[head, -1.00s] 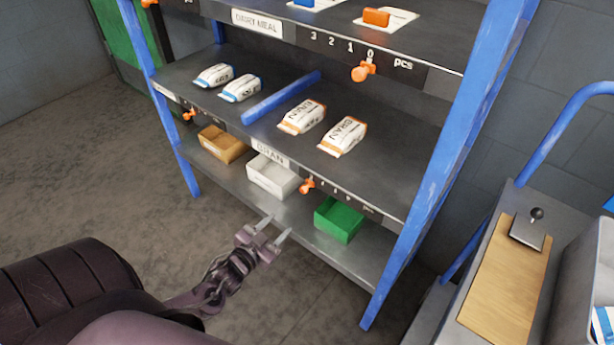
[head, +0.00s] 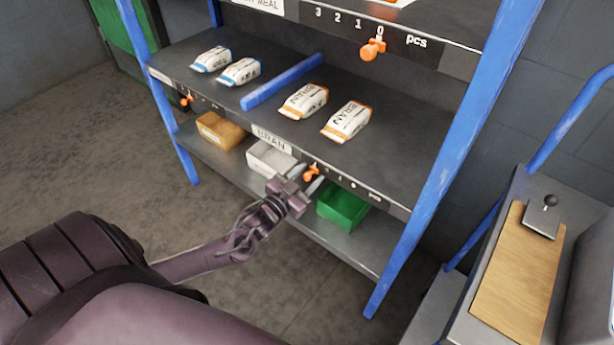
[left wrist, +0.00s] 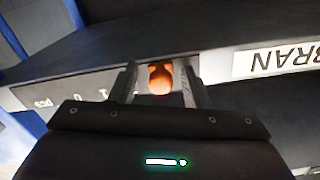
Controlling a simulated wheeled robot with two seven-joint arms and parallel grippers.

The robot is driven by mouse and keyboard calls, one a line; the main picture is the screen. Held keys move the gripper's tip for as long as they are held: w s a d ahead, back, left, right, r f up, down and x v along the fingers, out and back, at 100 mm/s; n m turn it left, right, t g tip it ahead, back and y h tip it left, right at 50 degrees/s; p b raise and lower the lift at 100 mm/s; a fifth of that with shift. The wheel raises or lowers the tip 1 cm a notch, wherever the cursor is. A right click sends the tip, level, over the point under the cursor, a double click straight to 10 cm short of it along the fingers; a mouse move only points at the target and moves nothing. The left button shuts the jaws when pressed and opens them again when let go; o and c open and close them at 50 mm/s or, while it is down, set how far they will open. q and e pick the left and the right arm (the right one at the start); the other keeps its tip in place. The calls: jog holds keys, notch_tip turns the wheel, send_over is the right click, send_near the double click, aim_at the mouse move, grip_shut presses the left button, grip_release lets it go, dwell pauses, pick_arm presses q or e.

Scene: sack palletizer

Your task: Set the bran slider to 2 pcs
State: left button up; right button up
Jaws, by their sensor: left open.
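The bran slider's orange knob (head: 311,173) is on the front rail of the middle shelf, just right of the BRAN label (head: 271,140). It is at the label end of its scale (head: 350,187), with 0 and pcs farther right. The digit at the knob is hidden. My left gripper (head: 306,179) is open at the knob. In the left wrist view the knob (left wrist: 160,78) stands between the two open fingers (left wrist: 160,88), with small gaps visible beside it. The 0 and 1 show to the left there; the scale appears upside down. My right gripper is not in view.
Two bran sacks (head: 346,122) lie on the shelf above, beside a blue divider (head: 282,82). Below are a green bin (head: 342,208), a white bin (head: 268,158) and a tan bin (head: 220,130). Another orange slider knob (head: 373,49) is higher up. A blue rack post (head: 440,180) stands right.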

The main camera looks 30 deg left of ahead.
aim_at(328, 176)
pick_arm(q)
jog(key=shift+c, duration=1)
jog(key=c, duration=0.7)
grip_shut()
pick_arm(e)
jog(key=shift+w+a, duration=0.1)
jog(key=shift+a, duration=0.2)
pick_arm(q)
jog(key=shift+d, duration=0.3)
jog(key=d, duration=0.1)
jog(key=d+p, duration=0.1)
jog(key=d, duration=0.1)
jog(key=shift+s+d, duration=0.2)
jog(key=shift+d, duration=0.1)
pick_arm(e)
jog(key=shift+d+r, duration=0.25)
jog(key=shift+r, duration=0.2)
pick_arm(q)
jog(key=shift+a, duration=0.1)
